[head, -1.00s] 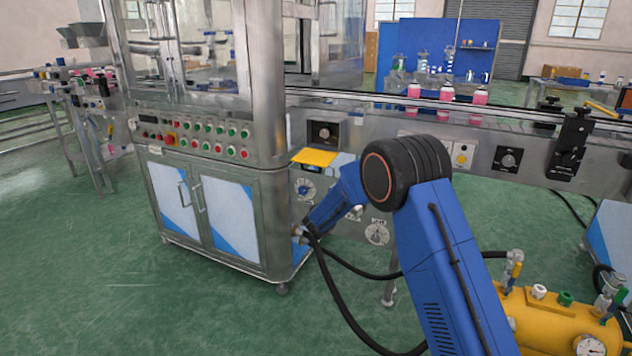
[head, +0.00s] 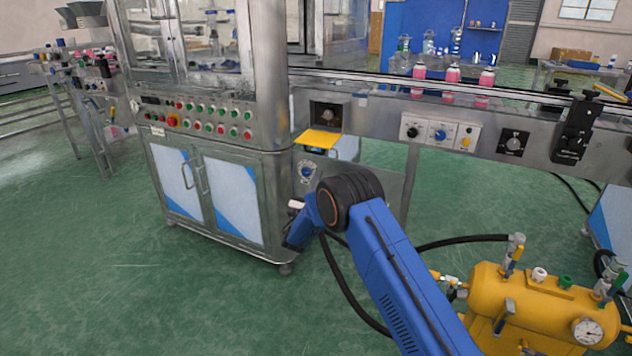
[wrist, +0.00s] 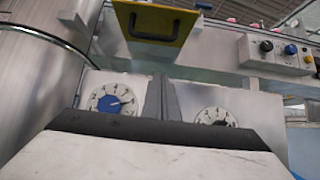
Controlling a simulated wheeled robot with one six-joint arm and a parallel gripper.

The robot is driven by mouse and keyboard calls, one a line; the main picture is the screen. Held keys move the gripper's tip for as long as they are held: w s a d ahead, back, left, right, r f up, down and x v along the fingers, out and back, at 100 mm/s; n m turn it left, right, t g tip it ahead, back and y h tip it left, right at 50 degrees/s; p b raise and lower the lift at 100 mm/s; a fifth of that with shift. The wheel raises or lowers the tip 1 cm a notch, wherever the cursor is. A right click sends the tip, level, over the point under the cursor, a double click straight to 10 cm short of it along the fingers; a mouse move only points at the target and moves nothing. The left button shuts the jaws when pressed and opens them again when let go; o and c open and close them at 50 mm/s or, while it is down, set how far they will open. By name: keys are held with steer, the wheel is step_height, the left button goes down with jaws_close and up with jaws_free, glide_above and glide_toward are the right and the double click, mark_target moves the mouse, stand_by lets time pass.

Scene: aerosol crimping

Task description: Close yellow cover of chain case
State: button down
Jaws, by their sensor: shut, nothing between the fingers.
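The yellow cover (head: 319,139) sticks out flat, swung open, below a recessed black knob at the right of the steel machine cabinet. In the head view my blue arm hides most of the gripper.
The steel cabinet (head: 215,190) stands to the left. The conveyor (head: 470,105) with pink bottles runs right. A yellow tank (head: 540,305) stands at front right.

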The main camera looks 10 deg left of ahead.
mark_target(318, 144)
steer(key=x, duration=0.6)
steer(key=shift+w+r, duration=0.2)
steer(key=shift+r, duration=0.05)
steer(key=shift+s+a+r, duration=0.15)
steer(key=shift+s+r, duration=0.15)
steer(key=shift+s, duration=0.25)
steer(key=shift+s+a+r, duration=0.15)
steer(key=shift+s+r, duration=0.15)
steer(key=shift+s, duration=0.25)
steer(key=shift+s+a+r, duration=0.2)
steer(key=shift+s+r, duration=0.15)
steer(key=shift+s, duration=0.25)
steer(key=shift+a+r, duration=0.1)
steer(key=shift+s+r+g, duration=0.15)
steer(key=shift+s+g, duration=0.05)
steer(key=shift+g, duration=0.4)
